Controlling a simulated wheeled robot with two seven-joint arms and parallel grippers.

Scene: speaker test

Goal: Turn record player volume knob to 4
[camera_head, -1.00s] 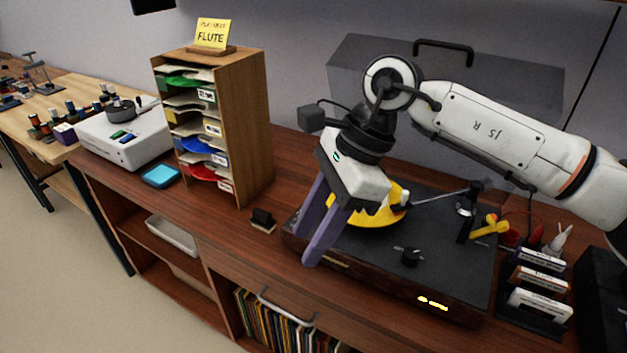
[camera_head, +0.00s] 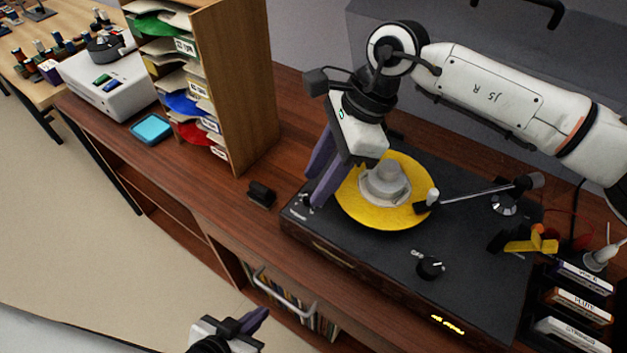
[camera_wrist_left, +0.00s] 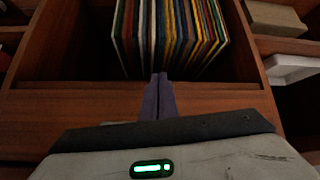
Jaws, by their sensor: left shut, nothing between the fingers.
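The record player (camera_head: 370,250) is a dark deck with a yellow record (camera_head: 350,205) on its platter. A black knob (camera_head: 430,267) with a small white label stands at its front middle. A smaller knob (camera_head: 303,201) sits at its front left corner; its markings are too small to read. My right gripper (camera_head: 313,190) points down beside this smaller knob, its two purple fingers apart; I cannot tell whether they touch the knob. My left gripper (camera_head: 264,314) is shut and empty, low in front of the cabinet; its closed fingers also show in the left wrist view (camera_wrist_left: 159,98).
The tonearm (camera_head: 475,193) reaches over the record. A black block (camera_head: 261,194) lies left of the player. The sorting shelf (camera_head: 238,90) stands behind it. Labelled cases (camera_head: 575,307) stand at right. Record sleeves (camera_wrist_left: 170,35) fill a compartment beyond my left gripper.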

